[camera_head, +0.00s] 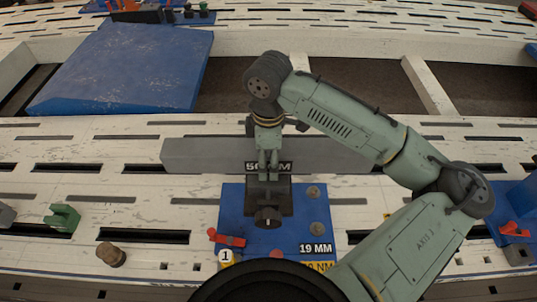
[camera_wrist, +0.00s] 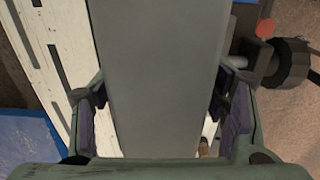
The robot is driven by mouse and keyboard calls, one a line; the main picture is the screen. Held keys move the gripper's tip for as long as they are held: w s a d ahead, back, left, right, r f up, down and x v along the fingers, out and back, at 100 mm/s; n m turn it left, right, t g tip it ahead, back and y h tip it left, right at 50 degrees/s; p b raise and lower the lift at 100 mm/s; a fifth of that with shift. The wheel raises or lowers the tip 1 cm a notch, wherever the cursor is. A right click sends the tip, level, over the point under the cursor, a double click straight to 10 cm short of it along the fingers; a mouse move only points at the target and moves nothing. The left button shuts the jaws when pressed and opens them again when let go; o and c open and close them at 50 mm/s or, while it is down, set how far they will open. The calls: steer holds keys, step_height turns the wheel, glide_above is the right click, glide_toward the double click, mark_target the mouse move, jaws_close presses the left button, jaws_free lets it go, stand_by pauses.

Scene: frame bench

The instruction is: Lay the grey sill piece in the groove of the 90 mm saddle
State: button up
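The grey sill piece (camera_head: 212,155) is a long plain bar lying left to right in the head view. It fills the middle of the wrist view (camera_wrist: 160,75). My gripper (camera_head: 268,168) is at the bar's middle, with one finger on each long side; in the wrist view the fingertips (camera_wrist: 162,95) meet both edges. A black block with a label (camera_head: 284,168) seeming to read 50 MM, partly hidden by my fingers, stands just in front of the bar. I cannot make out a saddle marked 90 mm or its groove. Whether the bar touches the bench is unclear.
A blue plate (camera_head: 230,203) marked 19 MM carries a black clamp (camera_head: 267,214) and a red lever (camera_head: 229,240). A green block (camera_head: 62,218) and a brown knob (camera_head: 111,254) sit front left. A blue panel (camera_head: 130,70) lies back left. The slotted white bench is otherwise mostly clear.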

jaws_close()
stand_by(0.7)
steer(key=shift+r, duration=0.15)
